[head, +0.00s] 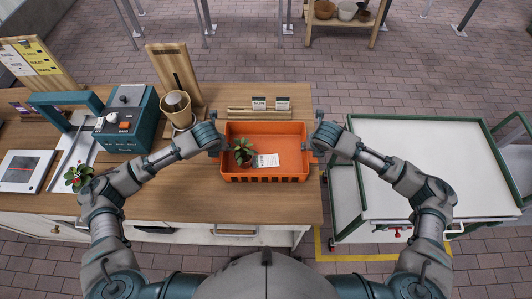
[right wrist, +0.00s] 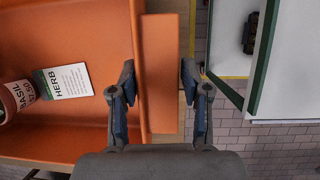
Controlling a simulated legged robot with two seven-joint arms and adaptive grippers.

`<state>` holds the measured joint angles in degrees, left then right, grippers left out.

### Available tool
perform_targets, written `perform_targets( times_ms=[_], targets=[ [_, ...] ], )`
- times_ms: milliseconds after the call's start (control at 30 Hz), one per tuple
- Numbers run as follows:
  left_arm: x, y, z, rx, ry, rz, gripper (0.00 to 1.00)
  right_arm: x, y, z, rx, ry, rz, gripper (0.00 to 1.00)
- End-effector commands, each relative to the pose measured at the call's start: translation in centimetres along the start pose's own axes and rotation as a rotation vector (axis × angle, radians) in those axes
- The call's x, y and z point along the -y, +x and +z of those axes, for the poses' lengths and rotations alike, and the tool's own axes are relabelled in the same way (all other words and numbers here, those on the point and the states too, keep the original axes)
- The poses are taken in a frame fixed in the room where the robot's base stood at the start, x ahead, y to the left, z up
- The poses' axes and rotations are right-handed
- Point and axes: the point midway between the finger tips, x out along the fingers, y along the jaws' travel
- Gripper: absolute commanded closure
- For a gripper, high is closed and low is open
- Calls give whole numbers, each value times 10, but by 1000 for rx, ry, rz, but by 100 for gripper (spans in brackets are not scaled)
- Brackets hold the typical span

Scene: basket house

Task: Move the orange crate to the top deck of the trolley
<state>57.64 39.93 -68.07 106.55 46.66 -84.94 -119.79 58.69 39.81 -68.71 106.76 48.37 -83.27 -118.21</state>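The orange crate (head: 290,177) sits on the wooden counter near its right end. It holds a small potted plant (head: 243,153) and a white card (head: 266,160); the right wrist view shows a pot labelled basil and a herb card. My left gripper (head: 219,146) is at the crate's left rim; its fingers are too small to judge. My right gripper (right wrist: 157,95) is open astride the crate's right wall (right wrist: 158,60), one finger inside and one outside. The trolley (head: 430,165) stands right of the counter, its white top deck bare inside a green frame.
A teal machine (head: 128,118), a beige cup on a stand (head: 177,108) and a wooden board stand left of the crate. A small card rack (head: 262,108) sits behind it. A narrow floor gap separates counter (head: 270,205) and trolley, whose green edge rails rise nearby.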

Motion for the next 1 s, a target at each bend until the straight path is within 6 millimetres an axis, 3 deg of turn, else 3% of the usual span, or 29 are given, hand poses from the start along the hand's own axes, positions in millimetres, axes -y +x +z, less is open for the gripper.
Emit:
perform_targets(
  times_ms=[33, 133, 567, 1000],
  targets=[
    [-2, 1, -1, -1, -1, 0, 76, -2, 0, 0, 0, -1, -1, 75],
    [-3, 1, -1, -2, -2, 0, 100, -3, 0, 0, 0, -2, -2, 100],
    [2, -2, 1, -3, 1, 6, 100, 2, -3, 2, 1, -1, 4, 100],
    [-1, -43, 17, 2, 1, 6, 100, -2, -45, 19, 10, -1, 4, 100]
  ],
)
